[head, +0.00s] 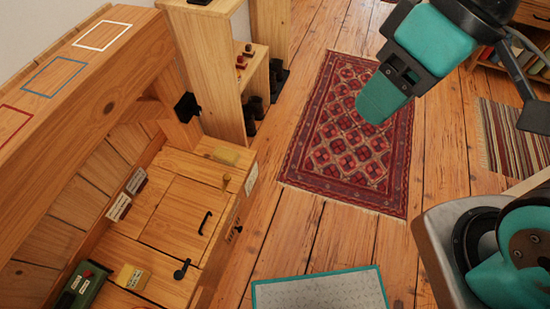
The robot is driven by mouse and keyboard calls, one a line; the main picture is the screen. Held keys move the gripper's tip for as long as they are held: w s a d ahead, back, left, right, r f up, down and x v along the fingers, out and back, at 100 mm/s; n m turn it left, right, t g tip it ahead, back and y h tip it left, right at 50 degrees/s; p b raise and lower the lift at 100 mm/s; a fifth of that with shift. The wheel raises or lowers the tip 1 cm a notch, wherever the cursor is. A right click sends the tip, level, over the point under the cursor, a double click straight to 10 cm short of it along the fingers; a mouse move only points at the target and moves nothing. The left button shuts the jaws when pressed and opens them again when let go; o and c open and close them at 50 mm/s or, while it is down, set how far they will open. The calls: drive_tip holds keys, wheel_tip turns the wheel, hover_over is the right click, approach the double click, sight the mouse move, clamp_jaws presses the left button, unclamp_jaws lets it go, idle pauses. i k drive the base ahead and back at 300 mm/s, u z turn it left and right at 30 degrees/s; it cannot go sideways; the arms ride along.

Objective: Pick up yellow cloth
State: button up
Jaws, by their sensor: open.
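A second small yellow item (131,277), more block-like with a pale mark, sits on the near part of the bench. My gripper (385,92), black and teal, hangs in the air at the upper right, over the red rug in the picture. It is well to the right of both yellow items and touches neither. Its jaws are open, and nothing shows between them.
The bench has a black handle (205,223), a black knob-like fitting (181,270) and a green box (82,286). A timber beam (75,85) runs along the left. A shelf unit (222,70) stands behind. The patterned rug (352,135) and floorboards lie clear to the right.

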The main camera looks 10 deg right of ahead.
sight(225, 155)
drive_tip(key=z, duration=0.55)
drive_tip(key=k, duration=0.8)
drive_tip(key=z, duration=0.55)
drive_tip(key=i, duration=1.25)
drive_tip(key=u, duration=1)
drive_tip(key=i, duration=0.8)
drive_tip(key=u, duration=1.3)
drive_tip(key=i, duration=0.3)
drive_tip(key=u, duration=0.35)
